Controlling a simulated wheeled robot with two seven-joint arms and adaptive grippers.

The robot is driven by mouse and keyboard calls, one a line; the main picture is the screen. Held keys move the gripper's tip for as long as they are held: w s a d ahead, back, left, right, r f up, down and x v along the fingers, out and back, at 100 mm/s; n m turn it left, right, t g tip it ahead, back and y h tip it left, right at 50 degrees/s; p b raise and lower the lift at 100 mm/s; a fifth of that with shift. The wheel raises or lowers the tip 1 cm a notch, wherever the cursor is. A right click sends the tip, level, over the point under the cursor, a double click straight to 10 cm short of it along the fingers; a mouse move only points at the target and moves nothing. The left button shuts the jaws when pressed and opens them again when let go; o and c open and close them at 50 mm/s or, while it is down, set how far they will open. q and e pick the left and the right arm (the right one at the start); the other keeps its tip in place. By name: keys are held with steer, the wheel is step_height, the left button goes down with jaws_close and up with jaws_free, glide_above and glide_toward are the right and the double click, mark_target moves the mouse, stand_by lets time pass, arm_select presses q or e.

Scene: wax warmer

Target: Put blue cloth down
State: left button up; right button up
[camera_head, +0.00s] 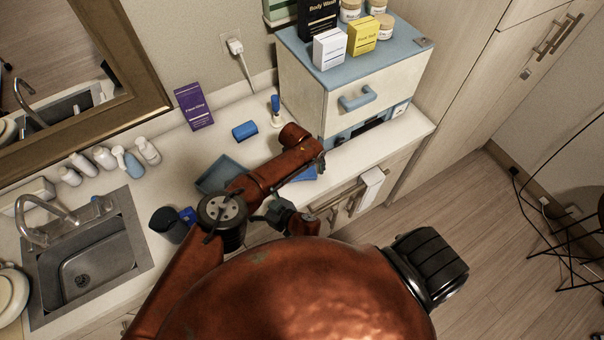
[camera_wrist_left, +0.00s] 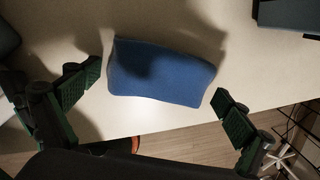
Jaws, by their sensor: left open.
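A blue cloth (camera_wrist_left: 165,72) lies on the pale counter close to its front edge in the left wrist view. It looks like a thick folded rectangle, slightly tilted, with a dark shadow on its top. My left gripper (camera_wrist_left: 155,100) is open, with one green-padded finger on each side of the cloth and gaps between cloth and fingers. In the head view, a small part of the blue cloth (camera_head: 306,175) shows at the counter front, mostly hidden behind my reddish left arm. The fingers are hard to make out there. My right gripper is not in view.
A sink (camera_head: 88,268) is at left.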

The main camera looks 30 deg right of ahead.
mark_target(303, 177)
arm_select(q)
steer(key=shift+r, duration=0.15)
step_height(303, 177, up, 12)
steer(key=a, duration=0.1)
steer(key=shift+s+a+f, duration=0.15)
steer(key=shift+a+f, duration=0.05)
stand_by(0.4)
steer(key=shift+o, duration=0.3)
steer(key=shift+s, duration=0.1)
steer(key=f+t, duration=0.1)
steer(key=f, duration=0.1)
steer(key=f+t, duration=0.1)
steer(key=f, duration=0.1)
steer(key=s+f+t, duration=0.1)
steer(key=f, duration=0.1)
steer(key=shift+s+d+f+t, duration=0.1)
steer(key=shift+d+f+t, duration=0.2)
steer(key=shift+d+f, duration=0.1)
steer(key=shift+w+x, duration=0.2)
steer(key=shift+x, duration=2.35)
steer(key=shift+d+r, duration=0.1)
steer(key=shift+d, duration=0.05)
